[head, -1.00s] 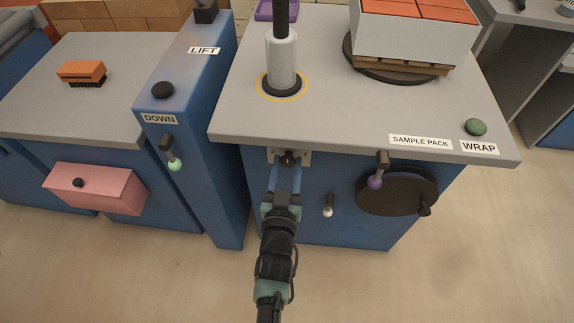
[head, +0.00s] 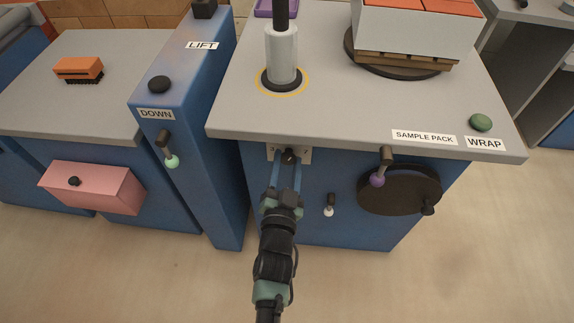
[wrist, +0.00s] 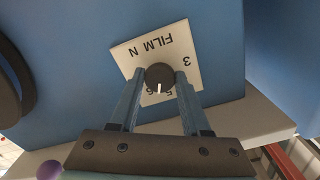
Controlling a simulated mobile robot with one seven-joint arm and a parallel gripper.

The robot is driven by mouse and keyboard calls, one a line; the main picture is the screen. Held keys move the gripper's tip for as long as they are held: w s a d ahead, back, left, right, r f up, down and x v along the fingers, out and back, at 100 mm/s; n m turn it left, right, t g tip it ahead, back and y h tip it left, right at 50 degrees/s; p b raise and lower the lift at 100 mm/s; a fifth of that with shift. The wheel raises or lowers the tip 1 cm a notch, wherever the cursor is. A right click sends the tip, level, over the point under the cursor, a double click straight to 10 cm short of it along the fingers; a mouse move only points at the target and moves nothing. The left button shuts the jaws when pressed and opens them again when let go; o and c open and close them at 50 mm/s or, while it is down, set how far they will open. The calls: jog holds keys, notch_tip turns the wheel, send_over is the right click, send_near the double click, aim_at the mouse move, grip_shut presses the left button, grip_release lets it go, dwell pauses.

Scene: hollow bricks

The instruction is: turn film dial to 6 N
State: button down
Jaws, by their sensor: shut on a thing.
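The film dial is a small black round knob (wrist: 159,76) with a white pointer mark, on a pale plate (wrist: 190,62) lettered "FILM N" on the blue cabinet front. In the wrist view the plate appears upside down, with a 3 at right and partly covered figures, seemingly 5 and 6, by the pointer. My gripper (wrist: 158,84) has its two blue fingers on either side of the knob, shut on it. In the head view the knob (head: 289,157) sits under the worktop edge, with my gripper (head: 287,167) reaching up to it from below.
To the right of the dial are a small white-tipped lever (head: 329,211), a purple-tipped lever (head: 377,180) and a black crank wheel (head: 400,190). The worktop edge (head: 350,150) overhangs the dial. The blue lift column (head: 190,110) stands to the left.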

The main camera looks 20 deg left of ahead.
jog(key=shift+m+b, duration=0.55)
jog(key=shift+m, duration=1.35)
jog(key=shift+c, duration=1.8)
grip_release()
jog(key=p+v, duration=0.1)
jog(key=v, duration=1.2)
jog(key=shift+p, duration=0.35)
